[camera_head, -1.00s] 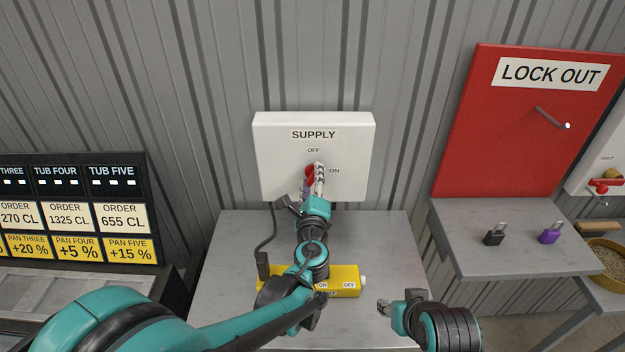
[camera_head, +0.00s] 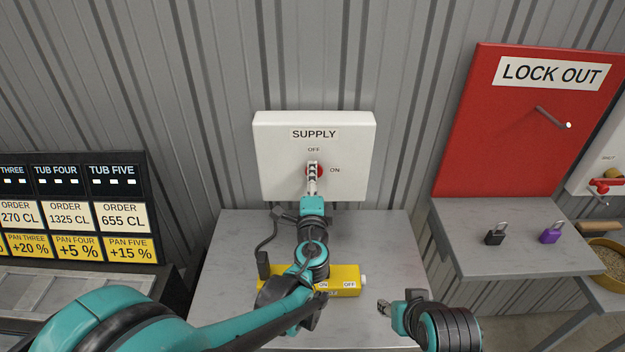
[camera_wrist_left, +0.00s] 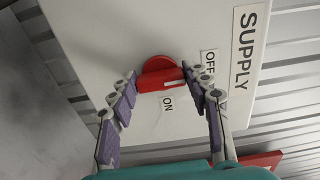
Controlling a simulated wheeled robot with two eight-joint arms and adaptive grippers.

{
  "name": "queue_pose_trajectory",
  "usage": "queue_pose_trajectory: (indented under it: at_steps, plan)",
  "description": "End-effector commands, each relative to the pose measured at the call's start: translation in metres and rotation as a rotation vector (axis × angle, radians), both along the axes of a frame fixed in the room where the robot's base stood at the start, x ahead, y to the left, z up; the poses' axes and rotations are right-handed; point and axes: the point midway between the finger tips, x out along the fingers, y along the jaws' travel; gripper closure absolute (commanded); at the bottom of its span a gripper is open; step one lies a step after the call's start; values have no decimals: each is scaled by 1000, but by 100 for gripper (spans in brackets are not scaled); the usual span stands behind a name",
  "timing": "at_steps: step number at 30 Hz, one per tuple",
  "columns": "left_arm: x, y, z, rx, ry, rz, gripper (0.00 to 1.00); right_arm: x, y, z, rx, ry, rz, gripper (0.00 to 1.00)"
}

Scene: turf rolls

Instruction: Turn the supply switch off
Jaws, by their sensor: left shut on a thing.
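The supply switch is a red knob, seen in the left wrist view (camera_wrist_left: 160,73) and partly hidden in the head view (camera_head: 320,171). It sits on a white box (camera_head: 273,165) labelled SUPPLY, with OFF above the knob and ON to its right. My left gripper (camera_head: 312,168) is at the knob. In the left wrist view its two fingers (camera_wrist_left: 160,88) are on either side of the red knob, shut on it. I cannot tell which label the knob points to. My right gripper (camera_head: 384,307) hangs low at the right, empty, its jaw opening unclear.
A yellow control box (camera_head: 345,281) with ON and OFF labels lies on the grey table (camera_head: 390,240) under my left arm. A red LOCK OUT board (camera_head: 500,140) stands right, with black (camera_head: 495,238) and purple (camera_head: 551,236) padlocks on a shelf below. Order signs are left.

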Motion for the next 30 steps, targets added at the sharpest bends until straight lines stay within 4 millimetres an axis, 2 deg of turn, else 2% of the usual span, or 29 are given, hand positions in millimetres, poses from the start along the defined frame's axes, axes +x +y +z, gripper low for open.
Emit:
queue_pose_trajectory:
  at_steps: [9, 10, 12, 23, 26, 30]
  plan:
    - [0, 0, -1, -4, 1, 0, 81, 0, 0, 0, 0, 0, 0, 59]
    - [0, 0, -1, -4, 1, 0, 47, 0, 0, 0, 0, 0, 0, 59]
    - [0, 0, 0, -4, 1, 0, 31, 0, 0, 0, 0, 0, 0, 59]
    - [-3, 0, 0, -2, 0, 0, 31, 0, 0, 0, 0, 0, 0, 59]
    - [-14, 0, 0, -2, 0, -2, 31, 0, 0, 0, 0, 0, 0, 59]
    - [-43, -1, 0, -2, 1, -3, 31, 0, 0, 0, 0, 0, 0, 59]
